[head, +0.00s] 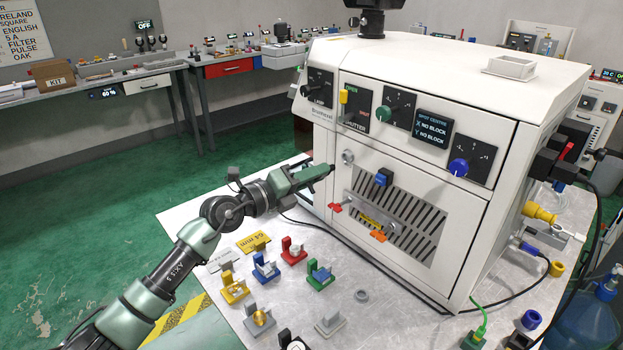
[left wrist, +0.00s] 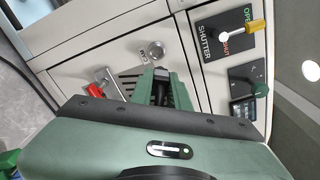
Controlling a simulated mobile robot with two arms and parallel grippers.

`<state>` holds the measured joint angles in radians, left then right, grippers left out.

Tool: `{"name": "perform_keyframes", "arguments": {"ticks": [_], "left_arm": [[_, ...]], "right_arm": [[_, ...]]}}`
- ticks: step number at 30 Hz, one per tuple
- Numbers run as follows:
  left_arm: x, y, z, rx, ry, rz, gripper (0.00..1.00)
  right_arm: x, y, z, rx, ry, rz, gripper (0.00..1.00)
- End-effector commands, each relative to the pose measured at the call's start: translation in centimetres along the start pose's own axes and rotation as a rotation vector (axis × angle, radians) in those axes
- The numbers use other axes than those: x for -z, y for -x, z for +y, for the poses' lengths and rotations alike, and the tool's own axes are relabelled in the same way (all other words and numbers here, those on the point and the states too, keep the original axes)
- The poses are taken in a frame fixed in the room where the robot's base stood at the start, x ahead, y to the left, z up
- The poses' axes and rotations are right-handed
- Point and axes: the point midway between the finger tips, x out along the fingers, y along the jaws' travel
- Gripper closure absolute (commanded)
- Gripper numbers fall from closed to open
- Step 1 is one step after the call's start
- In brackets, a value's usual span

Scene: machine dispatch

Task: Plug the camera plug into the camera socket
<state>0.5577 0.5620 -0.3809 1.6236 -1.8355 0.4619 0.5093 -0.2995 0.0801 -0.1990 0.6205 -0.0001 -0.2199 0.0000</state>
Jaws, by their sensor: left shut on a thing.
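My left gripper (head: 325,172) reaches in from the left, in front of the white machine (head: 460,240). In the left wrist view its green fingers (left wrist: 160,92) are shut on a small dark thing, mostly hidden between them. I cannot tell whether this is the camera plug. A round silver fitting (head: 347,157) is on the machine's front, just right of the fingertips; it also shows in the left wrist view (left wrist: 153,51). My right gripper is not in view.
A red-tipped lever (head: 336,207) and a vented panel (head: 410,222) are on the machine's front. Several coloured fixtures, including a red one (head: 293,250), stand on the table below my arm. A black cable (head: 345,240) runs along the machine's base. A green plug (head: 474,340) lies front right.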

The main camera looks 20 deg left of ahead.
Motion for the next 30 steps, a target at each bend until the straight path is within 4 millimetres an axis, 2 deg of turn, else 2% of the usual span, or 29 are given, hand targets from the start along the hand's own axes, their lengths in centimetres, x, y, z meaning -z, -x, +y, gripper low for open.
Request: {"name": "perform_keyframes", "arguments": {"ticks": [4,13,18,30], "left_arm": [[-1.0,0.2,0.9,0.002,-0.001,-0.047,1.00],[-1.0,0.2,0.9,0.002,-0.002,-0.048,1.00],[-1.1,0.4,0.7,0.001,-0.001,-0.045,1.00],[-1.2,-3.2,0.9,0.003,-0.001,-0.046,1.00]], "right_arm": [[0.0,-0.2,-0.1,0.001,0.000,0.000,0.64],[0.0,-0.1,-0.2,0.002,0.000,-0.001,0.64],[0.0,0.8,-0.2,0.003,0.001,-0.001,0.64],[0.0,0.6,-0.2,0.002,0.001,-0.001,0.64]]}}
